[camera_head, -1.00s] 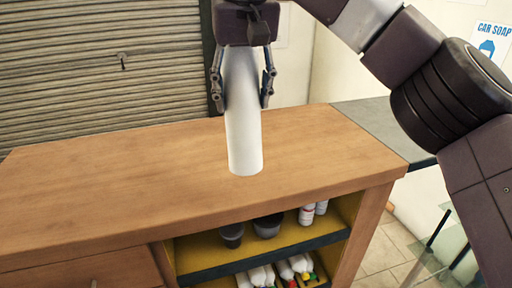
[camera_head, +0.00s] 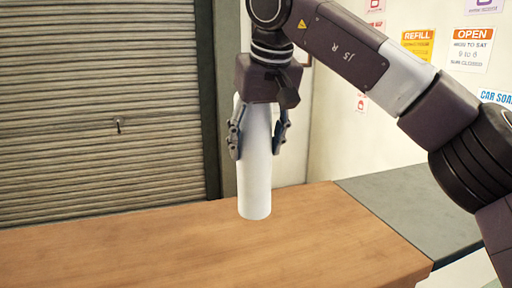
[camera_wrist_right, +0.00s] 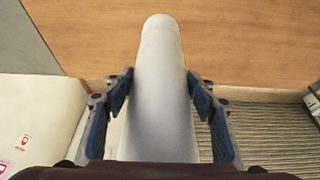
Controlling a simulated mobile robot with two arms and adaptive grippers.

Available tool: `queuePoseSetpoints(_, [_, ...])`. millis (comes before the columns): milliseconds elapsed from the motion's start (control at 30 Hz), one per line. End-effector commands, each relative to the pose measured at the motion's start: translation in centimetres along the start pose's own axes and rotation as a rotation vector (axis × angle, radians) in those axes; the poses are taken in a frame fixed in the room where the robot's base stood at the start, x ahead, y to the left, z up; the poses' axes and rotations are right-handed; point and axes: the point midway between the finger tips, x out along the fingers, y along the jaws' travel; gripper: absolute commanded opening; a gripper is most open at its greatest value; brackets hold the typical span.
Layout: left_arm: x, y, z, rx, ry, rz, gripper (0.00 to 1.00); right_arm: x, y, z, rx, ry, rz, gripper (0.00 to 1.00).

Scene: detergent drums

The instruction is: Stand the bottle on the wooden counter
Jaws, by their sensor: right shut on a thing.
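A plain white bottle (camera_head: 255,180) is upright in my right gripper (camera_head: 256,152), with its lower end over the wooden counter (camera_head: 130,245). My right gripper is shut on the bottle, one finger on each side. In the wrist view the bottle (camera_wrist_right: 163,90) runs between the two fingers toward the wooden top (camera_wrist_right: 240,45). I cannot tell whether its base touches the counter or hangs a little above it. The bottle's upper end is hidden by the gripper. My left gripper is not in view.
The visible counter top is bare around the bottle. A grey surface (camera_head: 410,205) adjoins it on the right. A slatted shutter (camera_head: 95,70) stands behind on the left, and a pale wall with signs (camera_head: 471,48) is behind on the right.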

Motion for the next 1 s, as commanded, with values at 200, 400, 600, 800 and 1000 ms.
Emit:
queuePoseSetpoints(200, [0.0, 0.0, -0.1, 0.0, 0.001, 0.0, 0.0, 4.7, 0.1, 1.9, 0.0, 0.001, -0.001, 0.0])
queuePoseSetpoints(400, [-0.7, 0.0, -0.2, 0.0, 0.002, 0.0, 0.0, 8.5, 0.1, 3.5, 0.001, 0.001, -0.001, 0.0])
queuePoseSetpoints(600, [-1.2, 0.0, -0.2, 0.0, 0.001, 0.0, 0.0, 11.0, 0.0, 4.5, 0.002, 0.004, -0.002, 0.0])
queuePoseSetpoints(800, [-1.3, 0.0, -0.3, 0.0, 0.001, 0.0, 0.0, 11.9, 0.0, 4.8, 0.003, 0.005, -0.001, 0.0])
queuePoseSetpoints(1000, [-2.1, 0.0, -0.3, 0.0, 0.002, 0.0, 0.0, 14.1, 0.0, 5.8, 0.001, 0.002, -0.002, 0.0])
